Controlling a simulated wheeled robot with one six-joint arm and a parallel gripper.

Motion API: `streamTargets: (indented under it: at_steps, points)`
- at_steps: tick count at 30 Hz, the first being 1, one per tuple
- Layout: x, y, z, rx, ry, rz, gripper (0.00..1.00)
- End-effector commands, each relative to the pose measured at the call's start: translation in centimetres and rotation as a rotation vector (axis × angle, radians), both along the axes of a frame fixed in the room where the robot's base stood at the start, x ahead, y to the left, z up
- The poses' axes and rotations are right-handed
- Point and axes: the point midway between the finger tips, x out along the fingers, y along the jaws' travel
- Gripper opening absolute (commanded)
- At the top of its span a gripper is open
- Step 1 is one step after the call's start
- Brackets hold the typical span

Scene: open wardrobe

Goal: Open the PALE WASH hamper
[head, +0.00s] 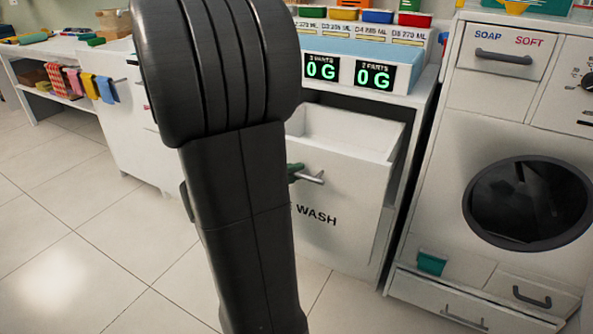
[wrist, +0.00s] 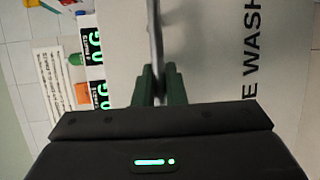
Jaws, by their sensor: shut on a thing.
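The PALE WASH hamper (head: 355,212) is a white bin under the counter in the head view. Its front is tilted outward and its open top shows the inside. Only "WASH" and part of a letter before it can be read there; my arm covers the rest. Its metal bar handle (head: 315,180) is on the front. My gripper (head: 294,172) has green fingers shut on this handle, partly hidden behind my arm. In the wrist view the fingers (wrist: 160,78) close around the bar (wrist: 155,30), beside the hamper front (wrist: 215,55) with its sideways lettering.
A washing machine (head: 470,130) with a round dark door stands to the right. Two scale displays (head: 348,71) reading 0 G and several coloured bins sit above the hamper. A table (head: 55,50) with hanging cloths is at the back left. Tiled floor (head: 80,230) is clear at left.

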Motion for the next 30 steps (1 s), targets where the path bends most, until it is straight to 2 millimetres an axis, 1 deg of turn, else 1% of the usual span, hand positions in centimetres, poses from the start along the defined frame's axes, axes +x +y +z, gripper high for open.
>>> streamTargets:
  at_steps: [10,11,12,23,26,30]
  points:
    - [0.0,0.0,-0.1,0.0,0.001,0.0,0.0]
    - [0.0,0.0,-0.1,0.0,0.001,0.0,0.16]
    - [0.0,0.0,-0.1,0.0,0.001,0.0,0.19]
    - [-0.2,0.3,0.1,0.0,0.0,0.001,0.19]
    - [-0.5,1.0,0.3,0.0,0.0,0.003,0.19]
    - [-1.3,2.3,0.6,0.0,0.0,0.006,0.19]
